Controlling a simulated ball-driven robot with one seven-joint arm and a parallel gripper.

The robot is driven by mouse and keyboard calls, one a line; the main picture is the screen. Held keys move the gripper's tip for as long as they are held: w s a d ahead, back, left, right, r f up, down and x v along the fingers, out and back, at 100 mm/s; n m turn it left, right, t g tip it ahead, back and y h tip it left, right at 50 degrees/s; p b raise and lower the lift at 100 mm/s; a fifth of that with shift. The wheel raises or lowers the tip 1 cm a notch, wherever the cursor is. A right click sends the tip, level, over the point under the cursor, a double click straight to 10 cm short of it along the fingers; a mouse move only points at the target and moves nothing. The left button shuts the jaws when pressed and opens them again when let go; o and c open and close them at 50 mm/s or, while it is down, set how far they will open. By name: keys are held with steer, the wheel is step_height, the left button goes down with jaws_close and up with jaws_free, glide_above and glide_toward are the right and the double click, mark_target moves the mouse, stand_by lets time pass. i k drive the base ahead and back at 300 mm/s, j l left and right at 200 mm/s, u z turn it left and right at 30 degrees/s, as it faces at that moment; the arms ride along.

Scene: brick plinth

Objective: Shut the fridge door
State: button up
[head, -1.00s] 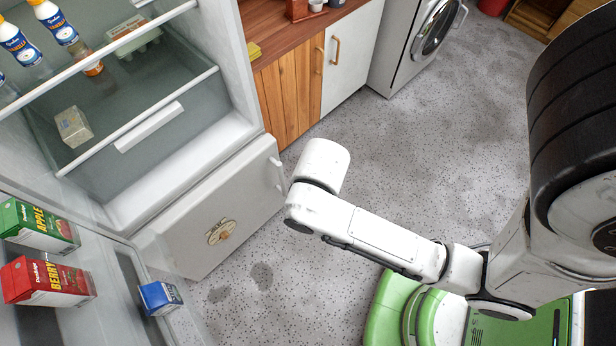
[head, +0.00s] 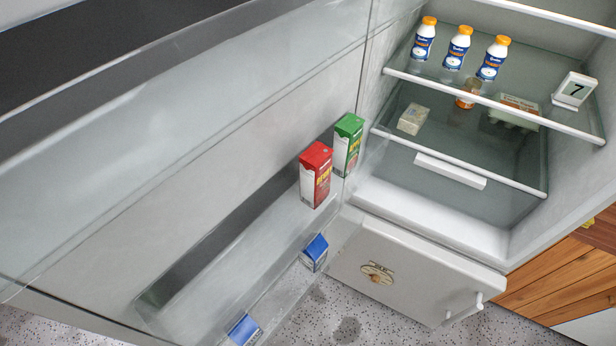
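The fridge door (head: 250,130) stands wide open and fills the left half of the head view, its inner side with clear shelves facing me. Its door shelves hold a red berry carton (head: 316,176), a green apple carton (head: 347,145) and two blue cartons (head: 315,252) (head: 243,330). The open fridge compartment (head: 430,208) is at the right, with its shelves exposed. The lower door (head: 405,270) beneath it looks shut. My gripper is not in view.
Inside the fridge are several white bottles with orange caps (head: 460,48), an egg carton (head: 514,112) and a small block (head: 413,119). A wooden cabinet (head: 560,278) stands at the right. Speckled floor (head: 350,330) shows at the bottom.

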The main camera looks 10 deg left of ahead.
mark_target(150, 150)
steer(key=k+j+z, duration=0.1)
steer(key=j, duration=0.25)
steer(key=k+j, duration=0.15)
steer(key=j, duration=0.25)
steer(key=k+j+z, duration=0.15)
steer(key=j, duration=0.2)
steer(key=k+j+z, duration=0.1)
steer(key=j, duration=0.25)
steer(key=k+j+z, duration=0.1)
steer(key=j, duration=0.7)
steer(key=k+j+z, duration=0.15)
steer(key=j, duration=0.7)
steer(key=k+j+z, duration=0.15)
steer(key=j, duration=0.3)
